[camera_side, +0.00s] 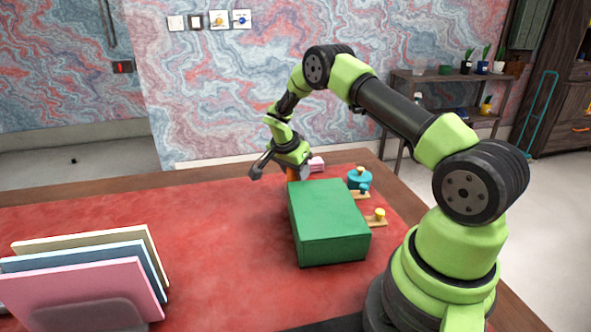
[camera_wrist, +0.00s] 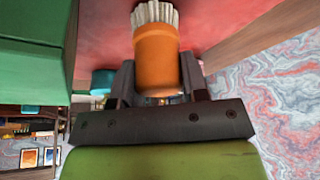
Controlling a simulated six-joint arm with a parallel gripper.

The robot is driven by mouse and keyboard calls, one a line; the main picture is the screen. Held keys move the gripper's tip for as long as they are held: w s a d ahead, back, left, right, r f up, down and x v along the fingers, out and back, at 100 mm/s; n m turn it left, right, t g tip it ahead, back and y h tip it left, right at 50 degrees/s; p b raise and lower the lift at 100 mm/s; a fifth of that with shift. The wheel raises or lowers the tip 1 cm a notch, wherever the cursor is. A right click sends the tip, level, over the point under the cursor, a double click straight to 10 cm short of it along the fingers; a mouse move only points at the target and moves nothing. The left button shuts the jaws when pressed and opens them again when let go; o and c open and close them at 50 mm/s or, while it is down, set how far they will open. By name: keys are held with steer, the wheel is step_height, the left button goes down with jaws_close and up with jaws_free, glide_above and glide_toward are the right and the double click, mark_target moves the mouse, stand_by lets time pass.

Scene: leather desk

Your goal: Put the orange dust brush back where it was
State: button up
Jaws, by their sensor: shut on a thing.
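The orange dust brush (camera_wrist: 157,62) is between my gripper's fingers in the wrist view, with its pale bristles pointing away from the gripper, toward the red desk top. In the side view only a small orange part of it (camera_side: 292,174) shows, behind the green box's far left corner. My gripper (camera_side: 279,172) is shut on the brush, low over the far part of the desk. The green box hides the brush's lower end in the side view, so I cannot tell whether the bristles touch the desk.
The green box (camera_side: 327,222) stands close beside my gripper. A pink item (camera_side: 317,164), a teal round item (camera_side: 359,180) and small wooden pieces with teal and yellow knobs (camera_side: 377,217) are behind and right of it. Upright folders (camera_side: 85,280) stand front left. The desk's left middle is clear.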

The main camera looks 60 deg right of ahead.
steer(key=o, duration=0.9)
steer(key=shift+f, duration=0.15)
